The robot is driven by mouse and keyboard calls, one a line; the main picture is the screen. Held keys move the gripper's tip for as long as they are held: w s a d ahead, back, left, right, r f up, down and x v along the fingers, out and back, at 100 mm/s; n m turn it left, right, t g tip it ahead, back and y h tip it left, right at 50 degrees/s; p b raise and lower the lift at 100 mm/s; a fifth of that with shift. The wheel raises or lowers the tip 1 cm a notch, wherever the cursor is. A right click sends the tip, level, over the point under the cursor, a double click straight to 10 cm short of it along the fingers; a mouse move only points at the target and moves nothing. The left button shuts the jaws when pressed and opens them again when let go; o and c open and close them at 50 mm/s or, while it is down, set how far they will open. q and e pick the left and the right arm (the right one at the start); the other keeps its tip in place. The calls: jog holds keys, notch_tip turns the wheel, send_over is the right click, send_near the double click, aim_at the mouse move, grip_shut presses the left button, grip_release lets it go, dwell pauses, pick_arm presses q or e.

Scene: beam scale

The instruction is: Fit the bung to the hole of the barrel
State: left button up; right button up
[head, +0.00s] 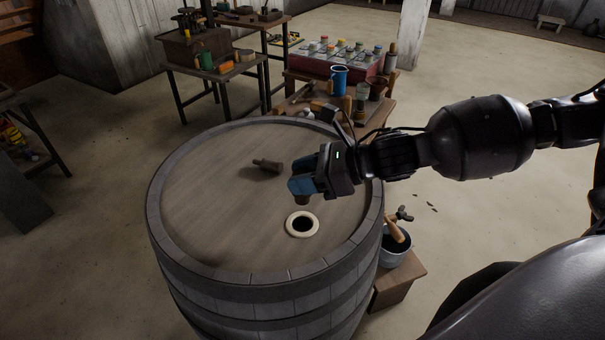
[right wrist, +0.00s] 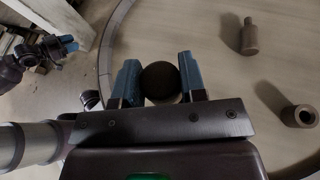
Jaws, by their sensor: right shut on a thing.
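The barrel (head: 215,205) stands upright; its flat lid has a round dark hole with a pale ring (head: 290,228). My right gripper (head: 303,189) is over the lid, just behind the hole, shut on a dark bung (head: 302,200). The bung hangs from the fingers above the lid, apart from the hole. In the right wrist view its round dark end (right wrist: 160,80) sits between the blue fingers; the ringed hole cannot be made out there. My left gripper (right wrist: 62,45) shows small at the upper left of that view, its jaws unclear.
A stepped wooden piece (head: 268,166) lies on the lid. The right wrist view shows a stepped piece (right wrist: 250,38) and a hollow-ended one (right wrist: 299,116). Cluttered tables stand behind; a bucket (head: 398,248) with a tool stands right of the barrel. The lid's left side is clear.

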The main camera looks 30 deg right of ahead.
aim_at(302, 202)
jog(key=shift+f, duration=0.55)
jog(key=shift+f+b, duration=1.55)
jog(key=shift+f, duration=0.85)
jog(key=shift+r, duration=0.15)
jog(key=shift+p, duration=0.35)
jog(key=shift+f, duration=0.7)
